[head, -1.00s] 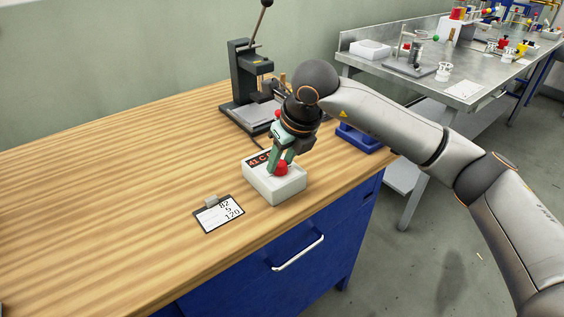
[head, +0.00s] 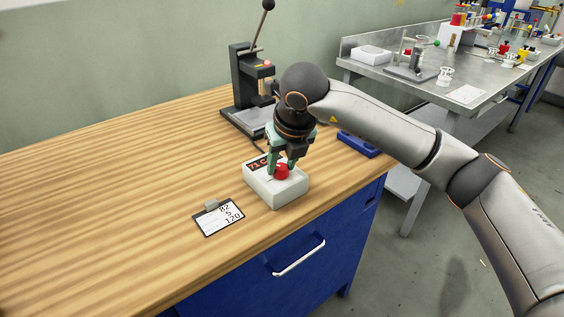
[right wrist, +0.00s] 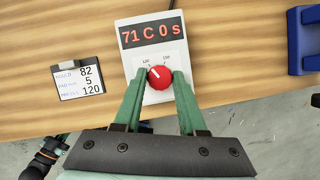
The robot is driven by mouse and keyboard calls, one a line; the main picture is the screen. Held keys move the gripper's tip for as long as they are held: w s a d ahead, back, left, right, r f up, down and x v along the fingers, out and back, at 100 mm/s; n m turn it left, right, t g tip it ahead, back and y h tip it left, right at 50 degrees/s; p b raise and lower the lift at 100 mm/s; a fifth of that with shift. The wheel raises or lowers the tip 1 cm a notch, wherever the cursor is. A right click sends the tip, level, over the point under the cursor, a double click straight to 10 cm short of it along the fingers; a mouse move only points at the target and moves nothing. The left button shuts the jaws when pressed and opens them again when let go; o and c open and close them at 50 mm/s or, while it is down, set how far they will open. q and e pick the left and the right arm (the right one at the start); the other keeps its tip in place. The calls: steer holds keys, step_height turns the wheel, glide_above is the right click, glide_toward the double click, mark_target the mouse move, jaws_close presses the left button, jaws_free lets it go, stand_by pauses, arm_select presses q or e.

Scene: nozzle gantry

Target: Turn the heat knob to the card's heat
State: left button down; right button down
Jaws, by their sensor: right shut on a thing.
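The heat knob (right wrist: 160,77) is a red round knob on a white control box (head: 273,195). The box's display (right wrist: 151,32) reads "71 C 0 s" in the right wrist view. My right gripper (head: 280,172) points down over the box, its green fingers on either side of the knob and shut on it. The card (head: 219,218) lies on a dark clipboard to the left of the box; in the right wrist view it (right wrist: 78,79) shows 82, 5 and 120 from top to bottom.
A dark lever press (head: 245,95) stands behind the box on the wooden bench (head: 120,190). A blue block (head: 358,145) lies to the right, behind my arm. A steel table (head: 430,85) with lab items stands at the back right.

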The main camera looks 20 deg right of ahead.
steer(key=shift+c, duration=2.4)
jaws_free()
steer(key=v, duration=1.2)
steer(key=shift+r+p, duration=0.35)
steer(key=shift+s, duration=0.1)
